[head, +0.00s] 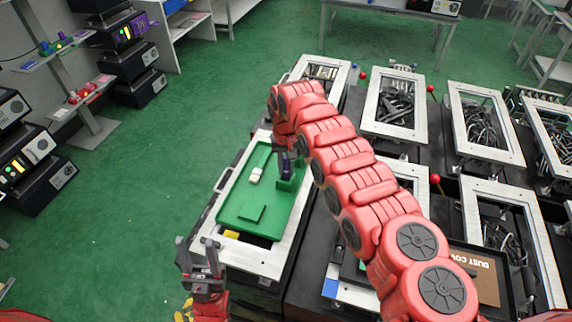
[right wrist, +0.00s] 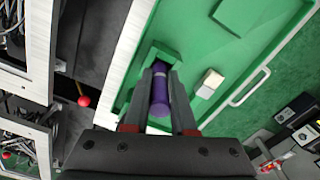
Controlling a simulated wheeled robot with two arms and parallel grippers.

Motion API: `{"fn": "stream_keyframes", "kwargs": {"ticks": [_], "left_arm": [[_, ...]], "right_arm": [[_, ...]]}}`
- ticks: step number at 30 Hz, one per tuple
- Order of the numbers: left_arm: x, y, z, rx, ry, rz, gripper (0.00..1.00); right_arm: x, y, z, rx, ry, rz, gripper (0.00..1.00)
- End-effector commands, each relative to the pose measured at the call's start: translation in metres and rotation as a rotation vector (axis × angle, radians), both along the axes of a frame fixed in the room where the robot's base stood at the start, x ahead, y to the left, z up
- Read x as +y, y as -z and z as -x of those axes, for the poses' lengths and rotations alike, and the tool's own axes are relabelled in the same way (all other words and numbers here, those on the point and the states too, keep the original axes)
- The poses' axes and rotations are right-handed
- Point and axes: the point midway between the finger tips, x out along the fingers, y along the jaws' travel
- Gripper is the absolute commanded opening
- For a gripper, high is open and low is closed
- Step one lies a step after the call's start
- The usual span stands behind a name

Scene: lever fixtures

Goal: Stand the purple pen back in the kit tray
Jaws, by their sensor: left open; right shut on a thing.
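The green kit tray (head: 232,210) lies inside a silver-framed fixture in the head view, and its green floor also shows in the right wrist view (right wrist: 190,55). My right gripper (right wrist: 161,76) is shut on the purple pen (right wrist: 160,95), over the tray beside a raised green holder (right wrist: 165,52). In the head view the pen (head: 286,163) looks roughly upright, partly hidden by my right arm. I cannot tell whether its lower end is inside the holder. My left gripper (head: 199,250) is open and empty, near the fixture's front left corner.
A small white block (head: 256,174) and a raised green block (head: 251,213) are in the tray. A yellow piece (head: 231,234) lies at its front edge. More silver-framed fixtures (head: 394,103) with red-knobbed levers stand to the right. Green floor at left is open.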

Motion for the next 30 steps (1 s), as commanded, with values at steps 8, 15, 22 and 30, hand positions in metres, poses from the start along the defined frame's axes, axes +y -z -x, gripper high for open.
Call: {"fn": "stream_keyframes", "kwargs": {"ticks": [8, 15, 22, 30], "left_arm": [[0.000, 0.003, 0.000, 0.000, 0.000, 0.000, 0.50], [0.000, 0.003, 0.000, 0.000, 0.000, 0.000, 0.50], [0.000, 0.003, 0.000, 0.000, 0.000, 0.000, 0.50], [0.000, 0.011, 0.000, 0.000, 0.000, 0.000, 0.50]], "right_arm": [[0.000, 0.003, 0.000, -0.001, -0.001, 0.000, 0.00], [0.000, 0.003, 0.000, -0.001, -0.001, 0.000, 0.55], [0.000, 0.003, 0.000, -0.001, -0.001, 0.000, 0.59], [0.001, -0.013, -0.002, -0.006, -0.001, -0.002, 0.59]]}}
